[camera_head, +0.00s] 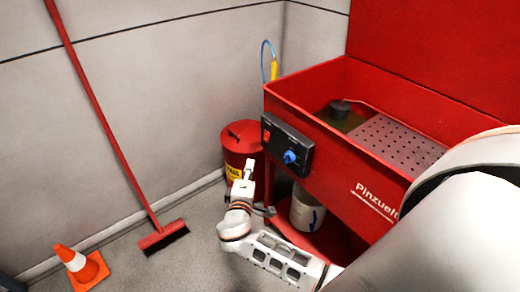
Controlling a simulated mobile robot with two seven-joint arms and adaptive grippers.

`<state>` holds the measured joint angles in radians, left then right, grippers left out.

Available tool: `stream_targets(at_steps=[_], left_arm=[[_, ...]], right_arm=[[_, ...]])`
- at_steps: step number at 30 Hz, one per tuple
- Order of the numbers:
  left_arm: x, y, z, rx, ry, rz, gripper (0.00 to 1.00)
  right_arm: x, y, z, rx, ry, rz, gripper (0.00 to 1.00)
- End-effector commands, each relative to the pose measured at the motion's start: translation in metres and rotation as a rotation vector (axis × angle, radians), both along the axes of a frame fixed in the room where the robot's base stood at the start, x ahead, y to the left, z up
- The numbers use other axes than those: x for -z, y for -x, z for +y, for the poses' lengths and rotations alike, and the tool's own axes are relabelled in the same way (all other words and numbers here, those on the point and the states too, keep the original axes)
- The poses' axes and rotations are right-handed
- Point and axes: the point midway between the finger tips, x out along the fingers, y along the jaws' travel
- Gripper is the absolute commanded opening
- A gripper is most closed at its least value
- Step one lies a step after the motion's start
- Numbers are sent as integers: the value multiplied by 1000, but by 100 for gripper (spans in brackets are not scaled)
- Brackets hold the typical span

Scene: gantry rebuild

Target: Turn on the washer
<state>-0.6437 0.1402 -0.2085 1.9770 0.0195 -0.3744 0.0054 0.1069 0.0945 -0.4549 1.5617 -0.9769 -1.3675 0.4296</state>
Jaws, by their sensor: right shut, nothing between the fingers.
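The washer (338,178) is a red open-topped basin marked "Pinzuel…", at the right. A black control panel (300,146) on its left front corner carries a blue knob (290,157) and a small red switch (266,135). My right gripper (249,163) is shut and empty. In the picture it shows left of and slightly below the panel, apart from the switch and the knob, in front of a red can. My left gripper is not in view.
A red can (243,134) with a yellow label stands behind my right gripper. A white bucket (306,212) sits under the basin. A red broom (164,236) leans on the wall, beside an orange cone (82,267). Grey floor lies clear between the broom and my arm.

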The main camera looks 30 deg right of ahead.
Motion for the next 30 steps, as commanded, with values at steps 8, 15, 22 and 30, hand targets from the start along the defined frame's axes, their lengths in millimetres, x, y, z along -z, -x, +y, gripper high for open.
stream_targets(at_steps=[8, 15, 22, 30], left_arm=[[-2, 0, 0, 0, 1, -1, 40], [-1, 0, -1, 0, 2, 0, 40], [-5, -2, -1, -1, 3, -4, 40], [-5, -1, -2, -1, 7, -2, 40]], right_arm=[[1, -29, -24, 0, 3, -3, 0], [6, -65, -55, 0, 3, -2, 0], [9, -77, -87, 0, 1, 0, 0], [12, -78, -103, 0, -1, -1, 0]])
